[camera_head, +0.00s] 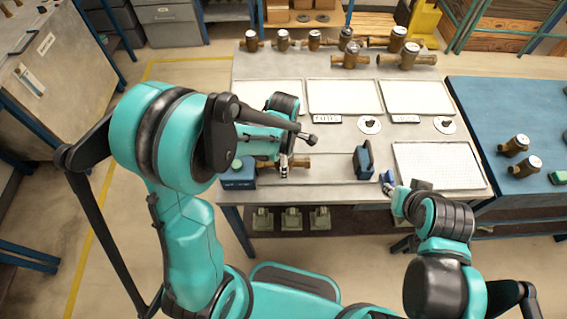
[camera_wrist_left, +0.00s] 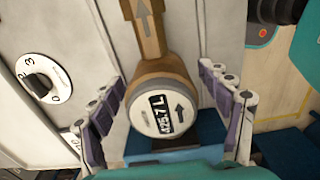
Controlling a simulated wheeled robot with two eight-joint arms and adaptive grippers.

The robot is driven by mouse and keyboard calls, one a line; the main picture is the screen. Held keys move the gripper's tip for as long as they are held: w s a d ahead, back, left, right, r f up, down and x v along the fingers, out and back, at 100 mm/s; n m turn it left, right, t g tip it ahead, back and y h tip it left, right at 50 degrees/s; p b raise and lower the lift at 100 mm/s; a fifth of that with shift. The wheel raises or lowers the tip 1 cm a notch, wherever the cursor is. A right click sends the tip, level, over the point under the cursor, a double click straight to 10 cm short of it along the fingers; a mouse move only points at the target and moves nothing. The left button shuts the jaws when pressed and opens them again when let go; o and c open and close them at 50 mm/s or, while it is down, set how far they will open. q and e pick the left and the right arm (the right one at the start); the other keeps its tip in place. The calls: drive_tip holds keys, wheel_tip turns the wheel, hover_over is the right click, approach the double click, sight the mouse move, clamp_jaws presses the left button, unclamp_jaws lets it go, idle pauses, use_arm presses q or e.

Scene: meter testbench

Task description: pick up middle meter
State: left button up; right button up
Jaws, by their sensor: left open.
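A brass meter (camera_wrist_left: 163,108) with a white round face reading 425.7 L is close up in the left wrist view, its pipe pointing up the picture. In the head view a brass meter (camera_head: 298,162) lies on the bench between two blue clamp blocks, mostly hidden by my left arm. My left gripper (camera_head: 284,170) is over it. In the left wrist view my left gripper (camera_wrist_left: 160,82) is open, with a finger on each side of the meter and gaps visible. My right gripper (camera_head: 389,180) is beside the right clamp block; its jaws are too small to read.
Several brass meters (camera_head: 315,40) stand along the back of the grey table. White trays (camera_head: 407,97) lie in front of them. The blue clamp blocks (camera_head: 364,160) flank the bench meter. A blue table (camera_head: 508,105) with two meters (camera_head: 514,146) adjoins at right. A dial (camera_wrist_left: 42,80) is left in the wrist view.

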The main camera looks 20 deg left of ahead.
use_arm(q)
drive_tip(key=shift+d+f, duration=0.1)
drive_tip(key=shift+f, duration=0.05)
clamp_jaws()
idle(0.4)
